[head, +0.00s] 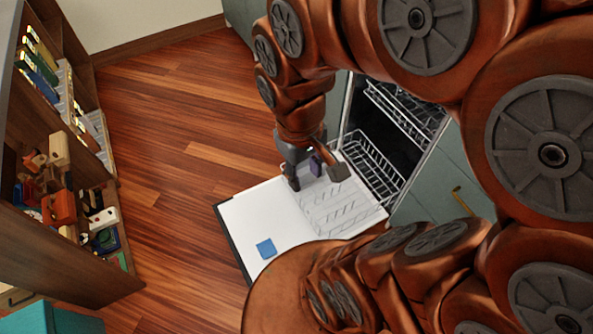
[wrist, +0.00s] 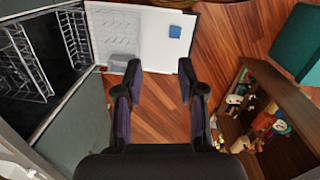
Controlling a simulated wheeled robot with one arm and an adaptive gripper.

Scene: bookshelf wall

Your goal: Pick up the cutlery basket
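My gripper (head: 316,178) is over the lowered white dishwasher door (head: 250,218) in the head view. In the wrist view, its two dark fingers (wrist: 160,76) are spread wide with nothing between them. A small grey box-like thing (wrist: 122,62) lies on the door just beyond the left finger in the wrist view. I cannot tell for sure whether it is the cutlery basket; no other basket of that kind is clear. The gripper and arm hide part of the door and rack in the head view.
The dishwasher's wire rack (head: 372,165) is behind the door. A blue square (head: 266,249) lies on the door. A wooden shelf unit (head: 85,165) with toys and books stands at the left. The wooden floor (head: 180,130) between is clear. A teal block (wrist: 297,42) shows in the wrist view.

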